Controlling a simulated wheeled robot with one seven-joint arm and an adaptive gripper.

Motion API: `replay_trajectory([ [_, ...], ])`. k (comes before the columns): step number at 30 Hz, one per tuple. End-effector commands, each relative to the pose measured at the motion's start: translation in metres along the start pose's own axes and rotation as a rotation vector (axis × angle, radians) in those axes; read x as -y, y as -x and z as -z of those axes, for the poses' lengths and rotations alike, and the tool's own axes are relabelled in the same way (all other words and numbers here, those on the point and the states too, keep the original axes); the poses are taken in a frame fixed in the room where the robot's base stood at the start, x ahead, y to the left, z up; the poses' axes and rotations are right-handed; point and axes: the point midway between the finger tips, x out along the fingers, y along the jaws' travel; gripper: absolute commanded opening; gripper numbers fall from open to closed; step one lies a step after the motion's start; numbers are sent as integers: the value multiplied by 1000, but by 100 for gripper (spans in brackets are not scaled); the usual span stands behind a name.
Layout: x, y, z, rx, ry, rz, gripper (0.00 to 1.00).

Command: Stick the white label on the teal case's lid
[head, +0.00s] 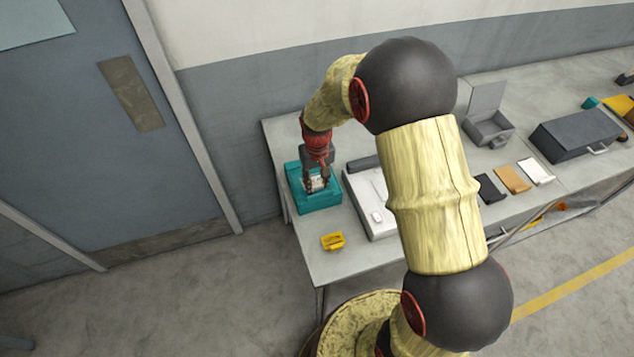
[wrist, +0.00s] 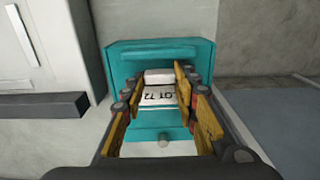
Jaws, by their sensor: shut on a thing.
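The teal case (head: 316,206) sits at the left end of the grey table, and it also shows in the wrist view (wrist: 120,62). My gripper (head: 316,186) points down over the middle of its lid. In the wrist view my gripper (wrist: 158,84) has its fingers on both sides of the white label (wrist: 157,97), which bears dark print reading roughly "LOT 72". A white raised block (wrist: 158,76) on the label is between the fingertips. The label lies close over the lid; I cannot tell whether it touches. The fingers partly hide the label and the lid.
A white device (head: 364,200) stands just right of the case. A small yellow object (head: 333,241) lies in front. Dark, orange and white flat pieces (head: 513,180), an open grey box (head: 488,128) and a dark case (head: 575,138) stand farther right.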

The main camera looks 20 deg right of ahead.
Motion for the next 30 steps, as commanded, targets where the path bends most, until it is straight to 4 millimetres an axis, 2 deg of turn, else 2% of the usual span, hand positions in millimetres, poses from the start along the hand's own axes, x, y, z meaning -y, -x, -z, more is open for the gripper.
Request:
replay_trajectory([
  [6,0,-3,-2,5,0,0,16],
  [7,0,-3,-2,5,0,0,30],
  [18,0,-3,-3,6,0,0,51],
  [26,0,-2,-2,5,0,0,51],
  [30,0,6,-1,3,0,0,51],
])
